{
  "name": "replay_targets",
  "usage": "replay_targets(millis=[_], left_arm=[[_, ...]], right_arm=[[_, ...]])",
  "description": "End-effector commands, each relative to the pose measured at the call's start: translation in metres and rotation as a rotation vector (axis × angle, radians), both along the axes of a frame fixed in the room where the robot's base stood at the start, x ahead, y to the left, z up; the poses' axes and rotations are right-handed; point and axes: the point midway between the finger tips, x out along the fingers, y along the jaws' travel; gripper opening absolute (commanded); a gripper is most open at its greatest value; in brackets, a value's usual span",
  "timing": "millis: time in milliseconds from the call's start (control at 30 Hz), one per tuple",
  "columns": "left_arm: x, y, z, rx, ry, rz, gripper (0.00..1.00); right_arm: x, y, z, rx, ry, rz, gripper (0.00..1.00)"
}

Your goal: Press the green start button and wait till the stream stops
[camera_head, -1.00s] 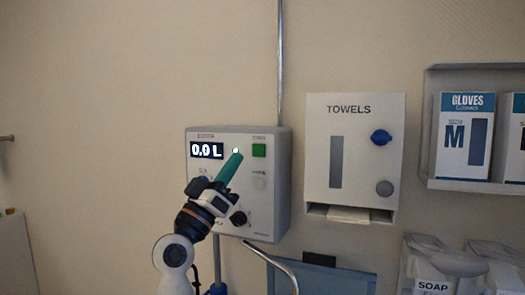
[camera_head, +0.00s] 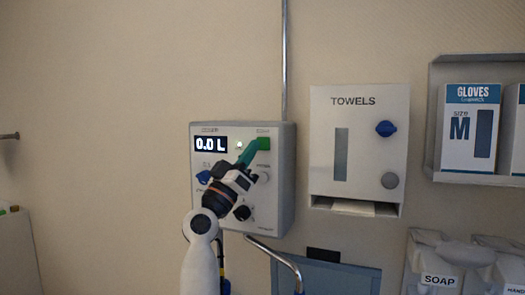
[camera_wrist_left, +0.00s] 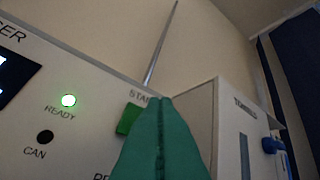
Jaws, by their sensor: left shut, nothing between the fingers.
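The green start button (camera_head: 264,143) sits at the top right of the grey dispenser box (camera_head: 281,187) on the wall. In the left wrist view the button (camera_wrist_left: 128,119) shows left of my fingertips, partly hidden by them. My left gripper (camera_head: 250,147) has its green fingers shut and empty, tips just left of and close to the button. I cannot tell whether they touch it. The display (camera_head: 210,144) reads 0.0 L. The READY lamp (camera_wrist_left: 68,100) glows green. My right gripper is not in view.
Blue and black knobs (camera_head: 203,177) stick out from the box below the display. A towel dispenser (camera_head: 313,150) hangs close to its right. A metal pipe (camera_head: 284,60) rises above the box, and a curved rail (camera_head: 283,258) lies below.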

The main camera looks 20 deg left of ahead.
Motion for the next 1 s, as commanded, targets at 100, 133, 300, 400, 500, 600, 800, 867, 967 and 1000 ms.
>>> replay_targets(millis=[100,133,300,400,500,600,800,867,967,1000], left_arm=[[0.01,0.001,-0.003,0.001,0.0,0.001,0.0],[0.012,0.001,-0.003,0.0,-0.001,0.001,0.0],[0.017,0.001,-0.001,0.001,0.001,0.002,0.0],[0.017,0.001,-0.001,0.001,0.0,0.002,0.0],[0.017,0.001,-0.001,0.001,0.0,0.002,0.0],[0.017,0.001,-0.001,0.001,0.0,0.002,0.0],[0.017,0.001,-0.001,0.0,0.0,0.001,0.0],[0.017,0.001,-0.001,0.0,0.0,0.001,0.0],[0.017,0.001,-0.001,0.0,0.0,0.001,0.0],[0.017,0.001,-0.001,0.0,0.0,0.001,0.0]], right_arm=[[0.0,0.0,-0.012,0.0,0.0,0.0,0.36],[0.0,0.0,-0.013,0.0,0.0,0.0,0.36],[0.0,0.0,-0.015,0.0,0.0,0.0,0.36],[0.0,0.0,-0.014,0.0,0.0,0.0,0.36],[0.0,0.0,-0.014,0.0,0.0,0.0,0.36],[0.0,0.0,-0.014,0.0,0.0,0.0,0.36],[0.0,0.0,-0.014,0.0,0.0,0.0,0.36],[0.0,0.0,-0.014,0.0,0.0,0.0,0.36],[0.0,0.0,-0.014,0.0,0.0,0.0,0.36],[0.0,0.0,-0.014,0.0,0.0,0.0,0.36]])
